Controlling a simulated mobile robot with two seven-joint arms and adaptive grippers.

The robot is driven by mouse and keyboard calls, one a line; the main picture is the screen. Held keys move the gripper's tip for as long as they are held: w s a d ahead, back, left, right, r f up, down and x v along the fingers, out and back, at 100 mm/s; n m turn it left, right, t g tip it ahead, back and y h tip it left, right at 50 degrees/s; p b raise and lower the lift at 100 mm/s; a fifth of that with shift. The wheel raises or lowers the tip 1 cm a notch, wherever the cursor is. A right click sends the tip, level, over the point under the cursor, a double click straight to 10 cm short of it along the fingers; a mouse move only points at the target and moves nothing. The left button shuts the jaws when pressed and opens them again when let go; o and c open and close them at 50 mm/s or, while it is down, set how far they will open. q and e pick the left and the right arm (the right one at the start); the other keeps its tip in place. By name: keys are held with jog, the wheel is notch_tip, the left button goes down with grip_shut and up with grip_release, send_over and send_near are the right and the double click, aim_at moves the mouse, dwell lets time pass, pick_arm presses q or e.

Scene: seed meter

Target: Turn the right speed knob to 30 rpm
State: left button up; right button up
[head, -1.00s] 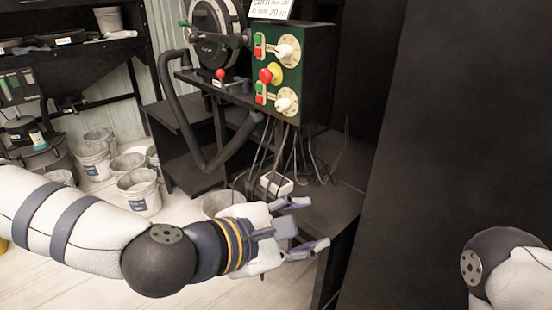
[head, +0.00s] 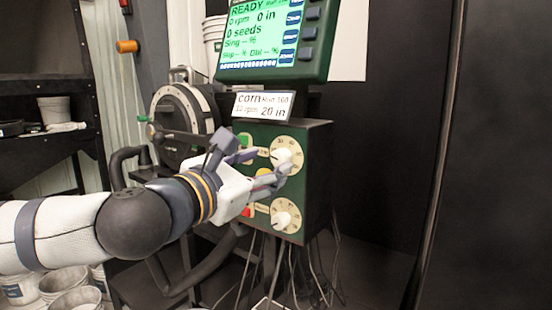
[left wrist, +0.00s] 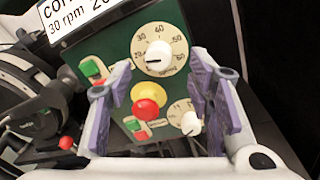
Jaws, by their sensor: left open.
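The upper dial (head: 287,150) on the green control box has a white knob (head: 281,156) and numbers such as 30, 40, 50 and 60; its setting is hard to read. In the left wrist view the upper knob (left wrist: 158,56) stands ahead, between the open fingers in the picture. A lower dial (head: 287,213) has a similar white knob. My left gripper (head: 264,165) is open and empty, close in front of the box; contact with the knob cannot be made out. My right gripper is out of view.
A red and yellow button (left wrist: 147,102) sits between the dials, with green and red switches (left wrist: 93,69) to their left. The screen (head: 262,48) reads READY, 0 rpm. A card (head: 263,106) says corn, 30 rpm, 20 in. Cables hang below; the round metering unit (head: 185,115) stands left.

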aim_at(277, 161)
pick_arm(q)
jog(key=x, duration=0.5)
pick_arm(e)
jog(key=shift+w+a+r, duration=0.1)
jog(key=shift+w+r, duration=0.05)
pick_arm(q)
jog(key=shift+c, duration=0.6)
grip_shut()
jog(key=shift+m, duration=0.3)
jog(key=m, duration=0.4)
jog(key=shift+m+h, duration=0.3)
jog(key=shift+m, duration=0.1)
jog(key=shift+f+m+p, duration=0.15)
jog(key=shift+m+p, duration=0.2)
jog(key=shift+m, duration=1.95)
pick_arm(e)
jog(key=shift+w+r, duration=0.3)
